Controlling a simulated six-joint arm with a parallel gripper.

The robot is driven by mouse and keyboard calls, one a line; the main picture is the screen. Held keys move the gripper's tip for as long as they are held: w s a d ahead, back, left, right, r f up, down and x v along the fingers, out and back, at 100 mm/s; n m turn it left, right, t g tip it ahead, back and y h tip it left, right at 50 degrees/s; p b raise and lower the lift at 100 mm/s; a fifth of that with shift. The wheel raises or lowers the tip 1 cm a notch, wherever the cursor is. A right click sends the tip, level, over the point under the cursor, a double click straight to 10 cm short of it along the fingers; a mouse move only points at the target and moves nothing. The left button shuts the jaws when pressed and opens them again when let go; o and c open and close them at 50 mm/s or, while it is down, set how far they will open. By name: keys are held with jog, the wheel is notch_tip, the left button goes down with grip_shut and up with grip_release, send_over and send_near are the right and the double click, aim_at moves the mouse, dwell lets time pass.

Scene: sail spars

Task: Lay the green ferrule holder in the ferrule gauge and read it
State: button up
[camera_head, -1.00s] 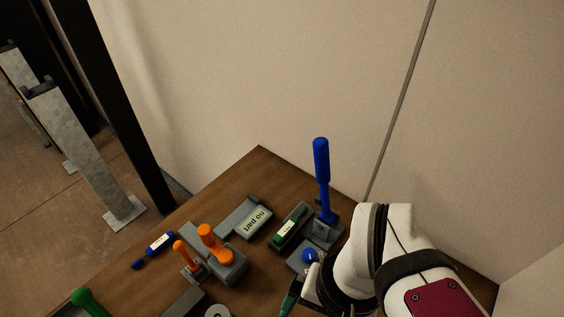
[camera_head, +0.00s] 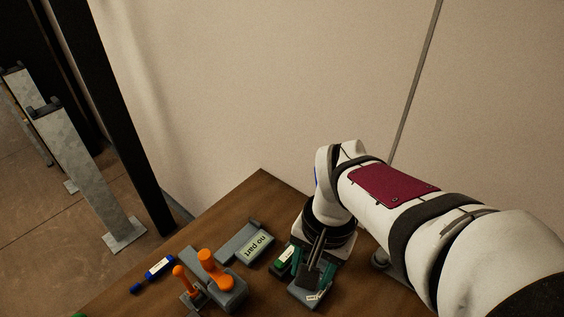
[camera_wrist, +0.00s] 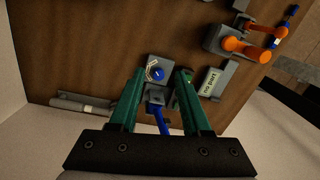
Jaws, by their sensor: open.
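A green piece with a white label (camera_head: 285,260), which looks like the green ferrule holder, lies in a grey cradle right of the gauge. In the wrist view only a bit of green (camera_wrist: 189,80) shows beside my right finger. The grey gauge (camera_head: 232,240) has a display reading "no part" (camera_head: 257,244); this display (camera_wrist: 211,82) also shows in the wrist view. My gripper (camera_head: 312,272) is open, pointing down, with green fingers. In the wrist view my gripper (camera_wrist: 159,72) has its fingers either side of a blue knob on a grey block, with nothing visibly held.
The blue knob (camera_wrist: 157,74) and a blue upright spar (camera_wrist: 160,119) stand close to the fingers. Orange-knobbed pieces (camera_head: 212,268) and a blue labelled piece (camera_head: 158,269) lie to the left. A grey rod-like piece (camera_wrist: 80,104) lies near the table edge. Wood is bare toward the back corner.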

jog(key=m, duration=0.1)
send_over(286, 257)
jog(key=s+d, duration=0.1)
jog(key=d, duration=0.1)
notch_tip(286, 257, down, 6)
jog(key=shift+m+h, duration=0.5)
jog(key=shift+m, duration=0.2)
jog(key=w+f, duration=0.1)
jog(key=f, duration=0.1)
jog(key=w+f, duration=0.2)
jog(key=f, duration=0.1)
jog(key=shift+w+d+f, duration=0.1)
jog(key=shift+w+f, duration=0.2)
notch_tip(286, 257, down, 6)
jog(key=shift+f, duration=0.3)
jog(key=shift+c, duration=0.6)
grip_shut()
jog(key=shift+r, duration=2.55)
